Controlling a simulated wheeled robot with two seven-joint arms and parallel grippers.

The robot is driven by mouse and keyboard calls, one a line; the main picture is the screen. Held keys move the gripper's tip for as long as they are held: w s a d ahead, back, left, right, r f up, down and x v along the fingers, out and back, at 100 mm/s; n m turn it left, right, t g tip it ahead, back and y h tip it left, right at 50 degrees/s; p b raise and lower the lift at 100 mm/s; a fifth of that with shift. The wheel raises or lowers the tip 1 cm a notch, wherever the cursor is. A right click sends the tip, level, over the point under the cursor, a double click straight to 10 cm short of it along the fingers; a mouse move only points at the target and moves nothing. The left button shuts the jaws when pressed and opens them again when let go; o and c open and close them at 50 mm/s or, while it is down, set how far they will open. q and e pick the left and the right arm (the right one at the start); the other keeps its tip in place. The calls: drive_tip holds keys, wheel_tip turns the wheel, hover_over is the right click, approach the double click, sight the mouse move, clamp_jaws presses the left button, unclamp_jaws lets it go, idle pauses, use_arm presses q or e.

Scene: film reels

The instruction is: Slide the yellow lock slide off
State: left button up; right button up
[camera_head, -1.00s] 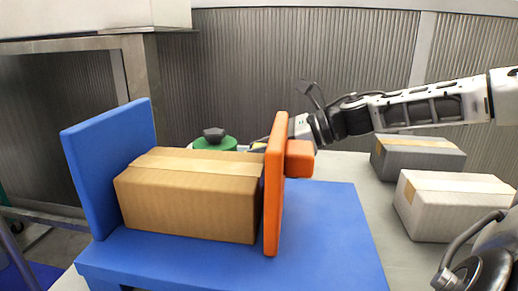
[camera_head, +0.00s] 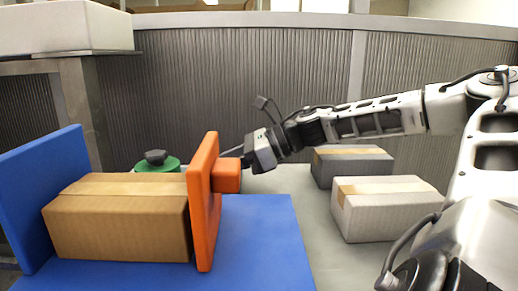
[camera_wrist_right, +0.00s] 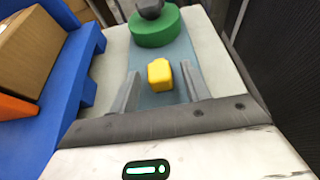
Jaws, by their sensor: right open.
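The yellow lock slide (camera_wrist_right: 160,75) is a small yellow block in the right wrist view. It is on a grey-blue strip (camera_wrist_right: 172,98), in front of a green disc (camera_wrist_right: 155,30) with a dark knob. My right gripper (camera_wrist_right: 161,72) is open, with one finger on each side of the yellow block as seen in this view; I cannot tell whether either touches it. In the head view my right gripper (camera_head: 236,151) reaches in from the right behind the orange piece (camera_head: 204,205), and the yellow slide is hidden there. My left gripper is not in view.
A cardboard box (camera_head: 120,220) sits on a blue stand (camera_head: 255,245) between its blue upright and the orange piece. The green disc (camera_head: 160,166) stands behind. A grey box (camera_head: 350,167) and a white box (camera_head: 388,210) are on the table at right.

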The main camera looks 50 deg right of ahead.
drive_tip(key=v, duration=1.5)
drive_tip(key=shift+p, duration=0.35)
drive_tip(key=shift+f, duration=0.1)
